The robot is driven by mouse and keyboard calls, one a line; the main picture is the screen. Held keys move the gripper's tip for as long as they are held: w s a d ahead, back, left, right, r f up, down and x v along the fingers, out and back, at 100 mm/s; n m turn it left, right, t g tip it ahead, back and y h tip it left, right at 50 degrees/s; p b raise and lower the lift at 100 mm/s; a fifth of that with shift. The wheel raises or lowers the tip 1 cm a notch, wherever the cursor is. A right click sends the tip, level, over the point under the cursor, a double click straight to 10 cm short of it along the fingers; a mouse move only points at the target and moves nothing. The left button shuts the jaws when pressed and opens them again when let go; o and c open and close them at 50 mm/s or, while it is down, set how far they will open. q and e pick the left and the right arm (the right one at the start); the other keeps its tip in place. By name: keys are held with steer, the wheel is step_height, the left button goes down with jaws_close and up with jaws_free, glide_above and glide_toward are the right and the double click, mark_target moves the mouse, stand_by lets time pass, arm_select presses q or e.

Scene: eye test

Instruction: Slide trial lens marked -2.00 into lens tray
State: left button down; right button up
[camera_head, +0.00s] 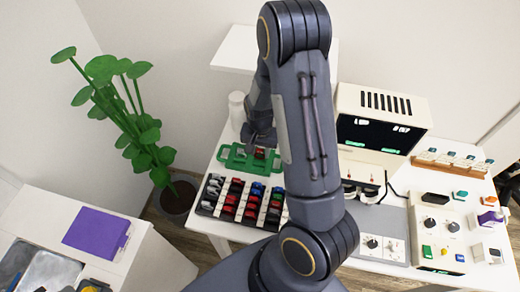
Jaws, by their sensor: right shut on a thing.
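My right arm reaches up across the middle, and its gripper (259,148) is at the green tray (236,165) on the white table. It is shut on a small trial lens (259,154) with a red part, mostly hidden by the fingers. No marking can be read. I cannot tell whether the lens touches the green tray. A lens tray (205,207) with rows of red, dark and blue lenses lies in front of the green tray; my arm hides part of its right side. My left gripper is not in view.
A white bottle (237,110) stands behind the green tray. Right of my arm are a boxy monitor (381,120), a grey control unit (384,222), a wooden rack (450,163) and a white switch panel (440,235). A purple folder (97,232) lies on the left counter; a potted plant (175,197) stands between.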

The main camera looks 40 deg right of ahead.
steer(key=shift+f+b, duration=0.75)
steer(key=shift+f, duration=0.15)
steer(key=o, duration=1)
step_height(320, 180, up, 8)
steer(key=shift+f, duration=0.1)
